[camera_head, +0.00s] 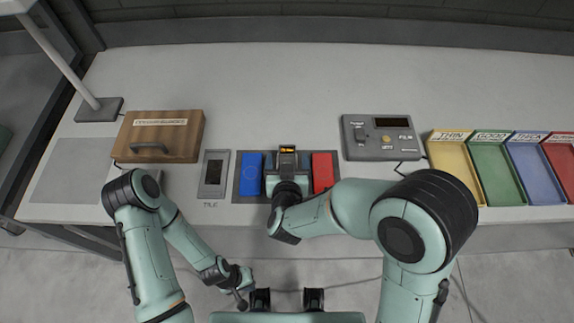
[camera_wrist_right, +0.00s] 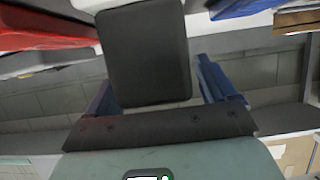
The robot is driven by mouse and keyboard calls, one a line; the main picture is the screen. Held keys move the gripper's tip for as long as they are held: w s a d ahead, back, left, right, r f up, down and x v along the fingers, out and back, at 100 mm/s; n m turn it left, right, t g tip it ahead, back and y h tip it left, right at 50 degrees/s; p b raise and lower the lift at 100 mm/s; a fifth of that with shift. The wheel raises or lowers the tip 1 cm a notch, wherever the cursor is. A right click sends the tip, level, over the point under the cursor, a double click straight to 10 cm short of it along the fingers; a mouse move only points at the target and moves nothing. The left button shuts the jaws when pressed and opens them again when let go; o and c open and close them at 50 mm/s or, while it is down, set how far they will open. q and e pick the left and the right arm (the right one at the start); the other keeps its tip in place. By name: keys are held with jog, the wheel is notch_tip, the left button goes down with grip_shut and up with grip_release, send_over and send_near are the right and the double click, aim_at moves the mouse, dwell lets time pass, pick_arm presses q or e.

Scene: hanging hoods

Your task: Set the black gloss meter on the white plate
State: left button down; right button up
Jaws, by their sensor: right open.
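The black gloss meter (camera_head: 287,149), with a small orange display, stands between the blue plate (camera_head: 250,174) and the red plate (camera_head: 323,171) on the dark mat. My right gripper (camera_head: 287,162) is over it from the front. In the right wrist view the black meter (camera_wrist_right: 145,52) lies between the spread blue fingers. A pale white surface (camera_wrist_right: 88,4) shows beside the meter there, probably the white plate; the meter and gripper hide most of that middle place, so I cannot tell how they touch. My left gripper (camera_head: 240,285) hangs low in front of the table; its jaws are unclear.
The grey TILE holder (camera_head: 214,173) with a dark tile is left of the mat. A wooden box (camera_head: 158,136) and lamp base (camera_head: 99,109) are farther left. The FILM device (camera_head: 382,137) and coloured trays (camera_head: 453,179) are right. The back of the table is clear.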

pick_arm(q)
jog(key=f+b, duration=0.1)
jog(key=s+f+b, duration=0.1)
jog(key=f+b, duration=0.1)
jog(key=s+f+b, duration=0.1)
jog(key=f, duration=0.1)
pick_arm(e)
jog(key=v, duration=1.3)
jog(key=shift+s, duration=0.15)
